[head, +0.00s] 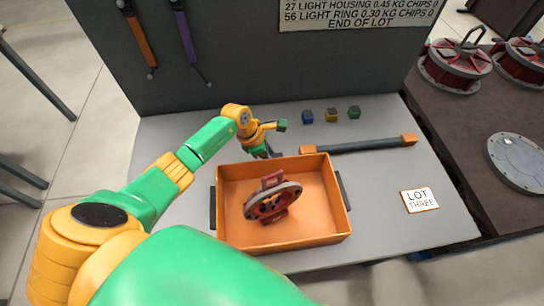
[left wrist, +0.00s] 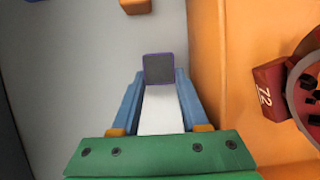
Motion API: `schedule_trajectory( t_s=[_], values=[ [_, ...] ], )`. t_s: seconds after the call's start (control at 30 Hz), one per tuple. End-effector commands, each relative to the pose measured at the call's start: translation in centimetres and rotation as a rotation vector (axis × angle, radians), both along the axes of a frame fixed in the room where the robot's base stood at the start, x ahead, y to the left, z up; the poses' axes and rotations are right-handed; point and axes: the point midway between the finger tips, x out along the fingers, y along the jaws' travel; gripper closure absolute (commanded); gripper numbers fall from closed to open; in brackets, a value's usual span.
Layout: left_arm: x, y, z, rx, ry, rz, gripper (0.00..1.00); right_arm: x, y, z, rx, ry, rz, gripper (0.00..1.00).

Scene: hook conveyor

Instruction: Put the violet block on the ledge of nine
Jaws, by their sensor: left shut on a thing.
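My left gripper (head: 268,154) reaches down to the grey table just behind the orange tray. In the left wrist view the left gripper (left wrist: 158,88) has its two blue fingers shut on a small dark block with violet edges, the violet block (left wrist: 158,68). The block sits at the fingertips, over or near the grey table surface; I cannot tell whether it touches it. In the head view the block is not clearly seen behind the gripper. No ledge marked nine shows in either view. My right gripper is not in view.
An orange tray (head: 285,242) holds a red and grey round part (head: 272,200). Behind stand blue (head: 307,117), yellow (head: 331,115) and green (head: 354,112) blocks, and a dark bar with orange ends (head: 358,146). A "LOT THREE" card (head: 420,200) lies right. A dark panel (head: 220,60) rises behind.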

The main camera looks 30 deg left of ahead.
Motion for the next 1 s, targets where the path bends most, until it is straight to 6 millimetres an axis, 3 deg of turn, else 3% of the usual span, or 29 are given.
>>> schedule_trajectory(
  t_s=[0.3,0.33,0.37,0.77,1.0],
  values=[
    [0.0,0.0,-0.4,0.001,-0.001,-0.001,1.0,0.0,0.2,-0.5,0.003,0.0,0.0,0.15],
    [0.0,0.0,-0.2,0.0,0.0,-0.001,0.48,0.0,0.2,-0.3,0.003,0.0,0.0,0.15],
    [0.0,0.0,-0.2,0.0,0.0,-0.001,0.44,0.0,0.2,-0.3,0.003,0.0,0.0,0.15],
    [0.0,0.3,0.8,0.0,-0.004,-0.001,0.44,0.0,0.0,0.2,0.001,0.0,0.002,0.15],
    [-1.1,1.9,5.2,0.004,-0.006,-0.001,0.44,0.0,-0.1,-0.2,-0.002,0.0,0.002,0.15]
  ],
)
